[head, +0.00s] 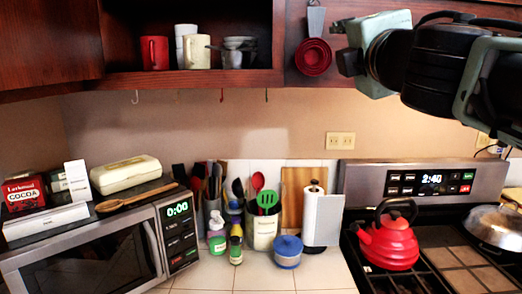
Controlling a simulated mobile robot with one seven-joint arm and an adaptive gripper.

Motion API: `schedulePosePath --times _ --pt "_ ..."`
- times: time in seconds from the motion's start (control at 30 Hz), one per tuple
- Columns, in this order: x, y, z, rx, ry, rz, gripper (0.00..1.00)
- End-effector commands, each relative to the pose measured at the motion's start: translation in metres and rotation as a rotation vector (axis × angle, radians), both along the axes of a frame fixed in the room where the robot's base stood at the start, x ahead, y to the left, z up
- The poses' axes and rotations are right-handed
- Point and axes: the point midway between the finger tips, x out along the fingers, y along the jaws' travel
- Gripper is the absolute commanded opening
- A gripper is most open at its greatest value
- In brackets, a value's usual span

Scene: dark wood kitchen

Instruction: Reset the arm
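My gripper (347,48) is at the upper right, at the end of my black and grey-green arm, which comes in from the right edge. It points left, in front of the dark upper cabinet and just right of the hanging red measuring cups (313,57). Its fingers are seen edge-on and small, so their opening is unclear. No object shows in it.
Below my arm are a red kettle (390,243) on the stove (428,276) and a lidded pan (494,228). Left are a paper towel holder (323,219), a utensil crock (262,231), a blue-lidded jar (287,252) and a microwave (88,262). An open shelf (190,78) holds cups.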

Motion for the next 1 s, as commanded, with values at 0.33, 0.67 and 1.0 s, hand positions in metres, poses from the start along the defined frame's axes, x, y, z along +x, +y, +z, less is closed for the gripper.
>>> schedulePosePath --times 0.33,0.67,1.0 --pt "-0.032 -0.064 -0.132 0.720 0.268 -0.280 0.33" --pt "-0.116 -0.052 -0.295 1.340 0.590 -0.629 0.33" --pt "-0.194 0.005 -0.381 1.716 0.836 -0.887 0.33"
